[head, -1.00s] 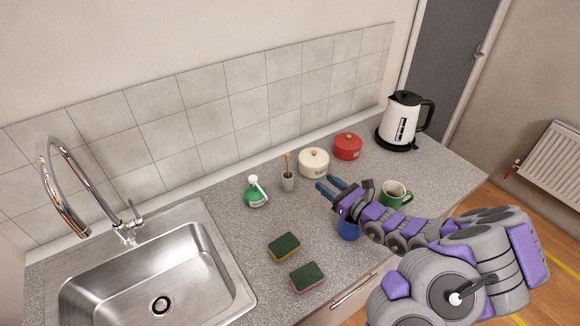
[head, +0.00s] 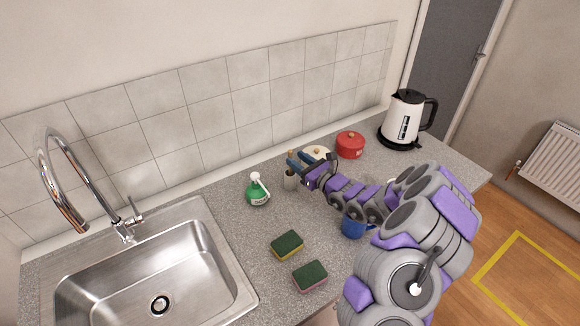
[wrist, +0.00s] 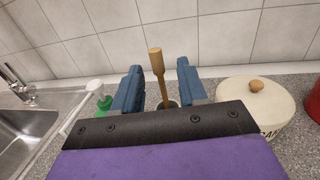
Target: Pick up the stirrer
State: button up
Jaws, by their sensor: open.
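The stirrer (wrist: 157,66) is a wooden stick standing upright in a small grey holder (head: 290,180) on the counter. In the wrist view its handle shows between my two blue fingers, with a gap on each side. My gripper (wrist: 158,85) is open and empty around it; it also shows in the head view (head: 298,163). In the head view the top of the stirrer (head: 290,155) shows just behind the fingers. The stirrer's lower end is hidden in the holder.
A green bottle (head: 257,190) stands left of the holder, a cream lidded pot (wrist: 258,105) close on the right, and a red pot (head: 350,145) beyond. A blue mug (head: 354,227) is under my arm. Two sponges (head: 287,245) lie in front. A kettle (head: 404,118) stands far right.

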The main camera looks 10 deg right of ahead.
aim_at(291, 156)
jog(key=x, duration=0.3)
jog(key=shift+w+a+f+b, duration=0.15)
jog(key=shift+a+f+b, duration=0.1)
jog(key=shift+a+b, duration=0.1)
jog(key=shift+w+r, duration=0.1)
jog(key=shift+w, duration=0.1)
jog(key=shift+c, duration=0.2)
grip_shut()
